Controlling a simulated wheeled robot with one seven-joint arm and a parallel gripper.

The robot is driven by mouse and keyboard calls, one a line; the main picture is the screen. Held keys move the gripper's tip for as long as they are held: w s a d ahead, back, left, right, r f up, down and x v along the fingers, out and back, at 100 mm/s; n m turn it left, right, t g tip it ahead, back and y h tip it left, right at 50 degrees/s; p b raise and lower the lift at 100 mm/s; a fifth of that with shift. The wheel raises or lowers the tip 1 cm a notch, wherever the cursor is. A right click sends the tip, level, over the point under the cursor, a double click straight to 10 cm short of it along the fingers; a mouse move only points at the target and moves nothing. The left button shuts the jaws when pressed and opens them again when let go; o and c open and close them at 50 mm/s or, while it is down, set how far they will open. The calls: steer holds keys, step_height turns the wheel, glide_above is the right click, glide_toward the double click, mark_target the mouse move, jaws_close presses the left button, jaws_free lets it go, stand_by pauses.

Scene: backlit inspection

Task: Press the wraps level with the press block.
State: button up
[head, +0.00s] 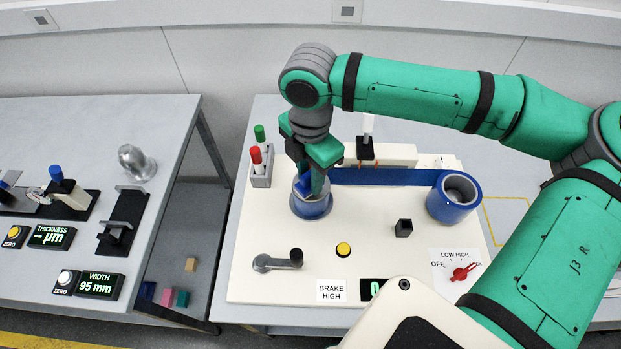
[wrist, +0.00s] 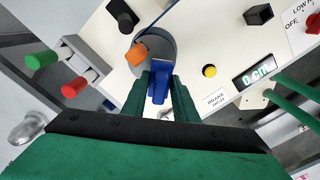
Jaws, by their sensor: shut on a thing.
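My gripper (head: 316,180) reaches down over the blue-wrapped reel (head: 311,207) at the left of the cream board. In the wrist view my green fingers (wrist: 161,88) are shut on a blue block (wrist: 159,86), which I take as the press block. It is over or against the reel (wrist: 150,62); contact is unclear. A blue band (head: 385,177) runs from this reel to a larger blue roll (head: 455,198) on the right. My fingers hide part of the left reel, so I cannot tell whether its wraps are level. An orange piece (wrist: 137,54) shows beside the block.
A crank (head: 278,261), yellow button (head: 343,250), small black box (head: 403,228) and brake dial (head: 463,273) are on the board. A gauge bench (head: 90,130) is left, across a gap.

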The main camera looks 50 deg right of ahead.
steer(key=shift+r, duration=2.3)
